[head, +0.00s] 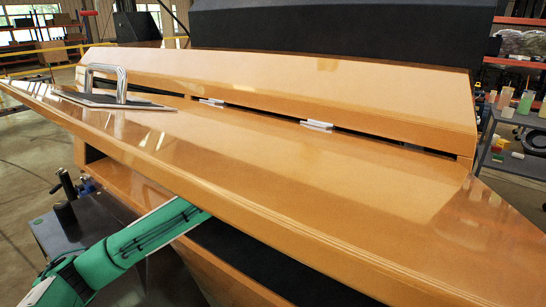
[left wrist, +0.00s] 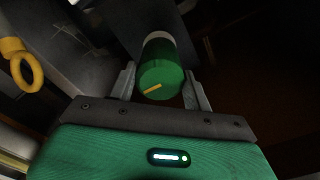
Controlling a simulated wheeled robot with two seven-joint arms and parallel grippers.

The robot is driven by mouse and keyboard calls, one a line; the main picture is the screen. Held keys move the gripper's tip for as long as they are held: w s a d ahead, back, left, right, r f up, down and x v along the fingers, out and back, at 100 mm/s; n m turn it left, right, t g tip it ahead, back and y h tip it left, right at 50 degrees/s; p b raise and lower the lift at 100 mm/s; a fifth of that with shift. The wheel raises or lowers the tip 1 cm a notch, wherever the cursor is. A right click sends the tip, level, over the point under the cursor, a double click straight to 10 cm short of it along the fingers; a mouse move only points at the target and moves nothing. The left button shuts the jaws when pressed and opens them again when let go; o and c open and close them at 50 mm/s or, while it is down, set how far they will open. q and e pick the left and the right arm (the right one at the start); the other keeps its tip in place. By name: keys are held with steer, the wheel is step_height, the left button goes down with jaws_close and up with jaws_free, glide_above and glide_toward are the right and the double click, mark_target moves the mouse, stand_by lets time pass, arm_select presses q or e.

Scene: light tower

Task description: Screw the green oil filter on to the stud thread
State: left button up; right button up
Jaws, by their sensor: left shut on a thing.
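The green oil filter (left wrist: 160,82) shows in the left wrist view as a green cylinder with an orange mark on its near end and a pale band around its far end. My left gripper (left wrist: 160,70) is shut on it, one grey finger on each side. The stud thread is not visible; the area beyond the filter's far end is dark or hidden by the filter. In the head view my left arm reaches under the orange machine's panel, so the filter and left gripper are hidden there. My right gripper is in neither view.
The large orange machine body (head: 290,130) fills the head view, with a dark opening below it around my left arm. A yellow ring handle (left wrist: 22,70) is left in the left wrist view. A grey cart (head: 515,168) with small cylinders stands at the right.

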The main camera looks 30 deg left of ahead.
arm_select(q)
steer(key=shift+w+d+p, duration=0.1)
steer(key=shift+w+p, duration=0.25)
steer(key=shift+w, duration=0.5)
steer(key=m+p, duration=0.2)
steer(key=shift+r+m+p, duration=0.3)
steer(key=shift+p, duration=0.05)
steer(key=shift+m+p, duration=0.65)
steer(key=shift+m, duration=0.25)
steer(key=shift+f+m, duration=0.2)
steer(key=shift+m, duration=0.2)
